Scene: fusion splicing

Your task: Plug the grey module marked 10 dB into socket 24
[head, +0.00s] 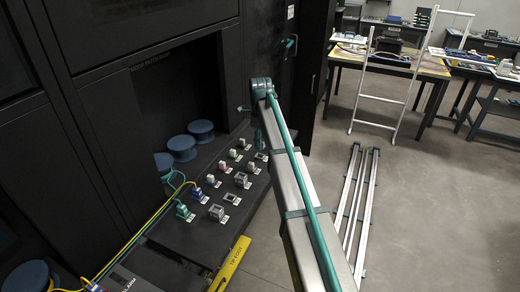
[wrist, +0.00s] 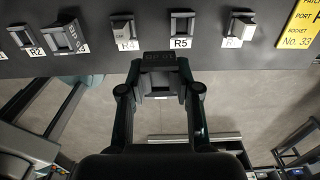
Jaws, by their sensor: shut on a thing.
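In the wrist view my gripper (wrist: 160,88) is shut on a dark grey block-shaped module (wrist: 159,61), held between both fingertips. Faint marks on its upper face are too small to read, so I cannot confirm 10 dB. In the head view my arm hides the gripper and the module. No socket labelled 24 can be made out in either view.
Several small blocks stand in rows on the dark shelf (head: 190,238), beside labels. Yellow signs show at the shelf edge (head: 230,266) and in the wrist view (wrist: 300,25).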

